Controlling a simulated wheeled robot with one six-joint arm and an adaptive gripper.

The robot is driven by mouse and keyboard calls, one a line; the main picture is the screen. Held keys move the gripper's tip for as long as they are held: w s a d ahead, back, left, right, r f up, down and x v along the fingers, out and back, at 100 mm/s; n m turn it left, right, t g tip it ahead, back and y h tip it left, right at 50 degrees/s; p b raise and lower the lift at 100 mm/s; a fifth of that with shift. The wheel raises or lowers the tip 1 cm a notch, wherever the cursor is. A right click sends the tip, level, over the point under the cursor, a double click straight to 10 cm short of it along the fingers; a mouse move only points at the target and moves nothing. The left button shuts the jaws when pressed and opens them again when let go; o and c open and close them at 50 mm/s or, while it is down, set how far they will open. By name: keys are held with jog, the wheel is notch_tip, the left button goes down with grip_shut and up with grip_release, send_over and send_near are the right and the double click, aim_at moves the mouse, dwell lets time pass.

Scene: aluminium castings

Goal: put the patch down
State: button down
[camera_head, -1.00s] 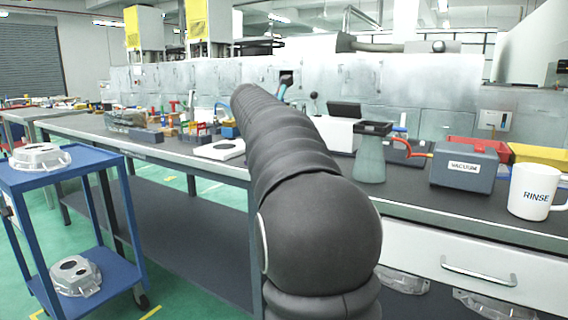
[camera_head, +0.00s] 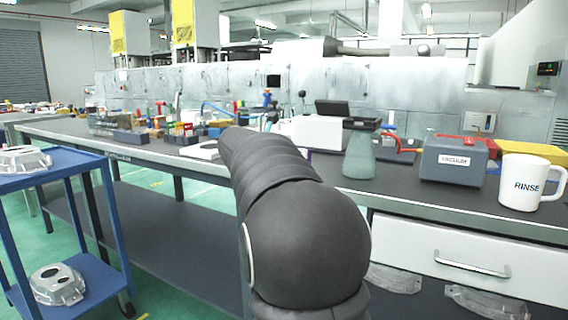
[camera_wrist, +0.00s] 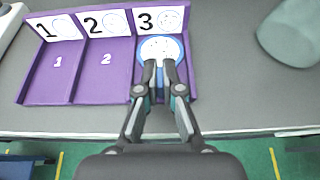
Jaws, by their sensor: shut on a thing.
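In the wrist view a round white speckled patch with a blue rim (camera_wrist: 160,48) is at compartment 3 of a purple tray (camera_wrist: 70,88). My gripper (camera_wrist: 160,66) is shut on the patch's near edge. The patch is over the back part of compartment 3, below the card marked 3; I cannot tell if it touches the tray floor. Compartments 1 and 2 are empty, with white numbers on their floors and cards 1 and 2 behind. In the head view my arm hides the gripper and patch.
A grey-green flask-like vessel (camera_head: 361,155) stands right of my arm; it also shows in the wrist view (camera_wrist: 292,30). Further right are a VACUUM box (camera_head: 453,161) and a RINSE mug (camera_head: 528,183). A blue cart (camera_head: 85,270) with castings stands left.

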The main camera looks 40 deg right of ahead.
jog(key=shift+f, duration=0.1)
jog(key=c, duration=1.3)
grip_release()
jog(key=shift+a+r, duration=0.15)
jog(key=shift+r, duration=0.1)
jog(key=v, duration=1.1)
jog(key=shift+s+a, duration=0.25)
jog(key=shift+a, duration=0.05)
